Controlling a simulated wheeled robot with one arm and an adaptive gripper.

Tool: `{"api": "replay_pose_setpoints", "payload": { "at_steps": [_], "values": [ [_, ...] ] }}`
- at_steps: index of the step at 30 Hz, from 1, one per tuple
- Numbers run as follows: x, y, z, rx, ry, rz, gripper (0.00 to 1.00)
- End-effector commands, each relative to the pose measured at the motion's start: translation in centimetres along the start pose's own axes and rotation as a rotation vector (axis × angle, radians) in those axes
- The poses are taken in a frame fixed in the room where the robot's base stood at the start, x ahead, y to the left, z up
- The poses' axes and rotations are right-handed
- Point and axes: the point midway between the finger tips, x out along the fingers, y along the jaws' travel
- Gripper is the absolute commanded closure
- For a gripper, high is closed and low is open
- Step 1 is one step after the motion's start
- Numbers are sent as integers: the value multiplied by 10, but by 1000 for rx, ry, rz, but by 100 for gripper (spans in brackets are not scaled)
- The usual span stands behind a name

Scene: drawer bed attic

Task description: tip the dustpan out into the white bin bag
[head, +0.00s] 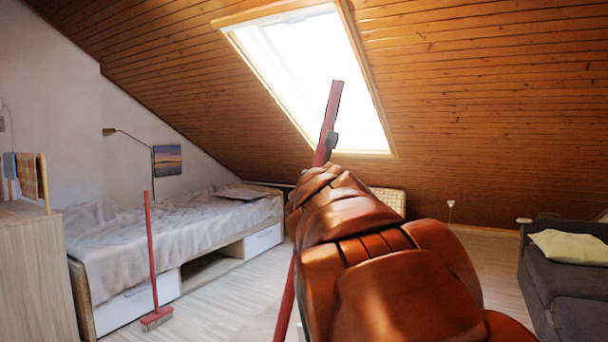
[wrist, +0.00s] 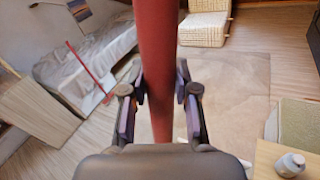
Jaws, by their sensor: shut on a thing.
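A long red handle (wrist: 158,45) stands between the two fingers of my gripper (wrist: 160,92) in the wrist view, and they are shut on it. In the head view the same handle (head: 329,115) rises at a slight tilt past the end of my arm in front of the skylight. A lower length of it shows left of my arm. It appears to be the dustpan's handle, but the pan itself is not visible in either view. I cannot make out the white bin bag in either view.
A red broom (head: 151,260) stands by the bed (head: 165,240) at left. A wooden cabinet (head: 38,275) is at far left, a dark sofa (head: 570,290) at right. Pale floor lies between.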

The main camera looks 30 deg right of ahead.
Motion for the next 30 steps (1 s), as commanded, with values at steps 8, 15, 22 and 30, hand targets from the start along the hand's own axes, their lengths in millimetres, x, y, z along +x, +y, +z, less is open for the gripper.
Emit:
{"api": "replay_pose_setpoints", "payload": {
  "at_steps": [8, 15, 22, 30],
  "values": [
    [5, -26, 4, 44, 12, -2, 100],
    [10, -47, 3, 79, 20, -4, 100],
    [12, -64, 3, 110, 24, -4, 100],
    [18, -88, 4, 152, 31, -3, 100]
  ]
}}
